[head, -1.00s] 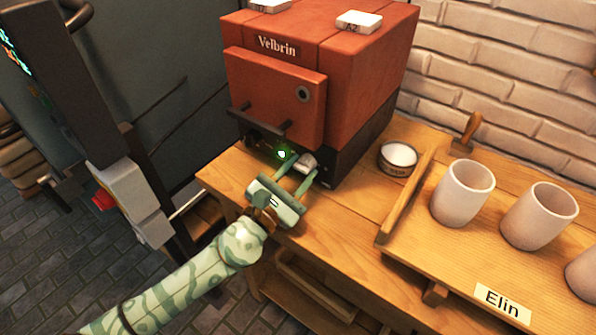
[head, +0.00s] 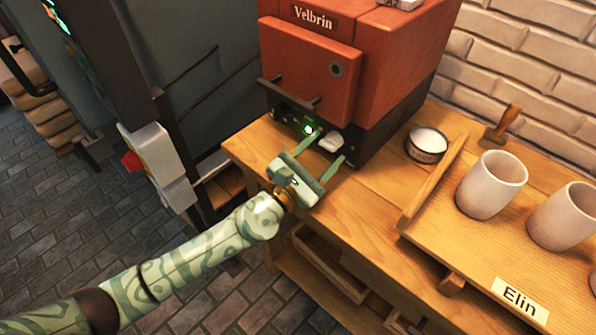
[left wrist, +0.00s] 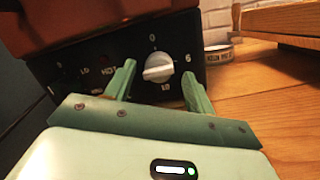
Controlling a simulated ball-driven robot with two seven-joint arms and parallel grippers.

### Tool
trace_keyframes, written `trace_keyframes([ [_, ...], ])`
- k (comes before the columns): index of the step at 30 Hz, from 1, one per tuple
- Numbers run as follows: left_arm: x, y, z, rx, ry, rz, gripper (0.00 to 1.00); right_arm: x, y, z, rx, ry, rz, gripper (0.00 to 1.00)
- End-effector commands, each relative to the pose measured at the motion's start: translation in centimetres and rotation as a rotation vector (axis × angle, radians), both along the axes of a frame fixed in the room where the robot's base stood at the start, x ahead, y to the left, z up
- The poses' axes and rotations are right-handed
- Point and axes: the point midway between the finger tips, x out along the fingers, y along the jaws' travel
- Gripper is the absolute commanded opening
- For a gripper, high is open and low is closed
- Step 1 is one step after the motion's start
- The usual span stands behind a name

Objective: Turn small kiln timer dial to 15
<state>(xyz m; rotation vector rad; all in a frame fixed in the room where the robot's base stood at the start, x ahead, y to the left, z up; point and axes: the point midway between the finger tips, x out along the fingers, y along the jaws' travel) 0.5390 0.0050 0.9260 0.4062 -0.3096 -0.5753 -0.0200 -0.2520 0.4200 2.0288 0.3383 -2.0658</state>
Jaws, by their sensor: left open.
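The small kiln (head: 400,60) is a red box marked Velbrin with a black lower panel, standing on the wooden bench. Its pale grey timer dial (head: 331,141) sits on that panel and shows larger in the left wrist view (left wrist: 158,68). A 0 is above the dial and a 6 to its right; the mark below is hard to read. Its grip bar lies nearly level; I cannot tell which end points. My left gripper (head: 331,145) is open, one finger to each side of the dial, with visible gaps. My right gripper is not in view.
A green light (head: 309,129) glows left of the dial. The kiln door handle (head: 290,105) juts out above. A round tin (head: 427,143) and a tray with cups (head: 491,184) are to the right. The bench edge is below my gripper.

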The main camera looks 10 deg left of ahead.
Motion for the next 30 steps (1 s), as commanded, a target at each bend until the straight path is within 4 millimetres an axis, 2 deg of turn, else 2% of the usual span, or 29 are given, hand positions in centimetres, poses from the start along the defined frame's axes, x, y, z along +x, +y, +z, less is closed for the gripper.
trace_keyframes([
  [15, -10.1, 7.3, -2.5, 0.005, 0.006, -0.002, 0.54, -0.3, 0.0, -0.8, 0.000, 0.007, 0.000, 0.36],
  [21, -12.0, 8.6, -2.7, 0.003, 0.004, -0.002, 0.54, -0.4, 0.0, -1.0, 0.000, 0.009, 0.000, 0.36],
  [30, -12.3, 8.8, -2.7, 0.001, 0.003, -0.001, 0.54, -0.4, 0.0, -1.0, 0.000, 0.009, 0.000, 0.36],
])
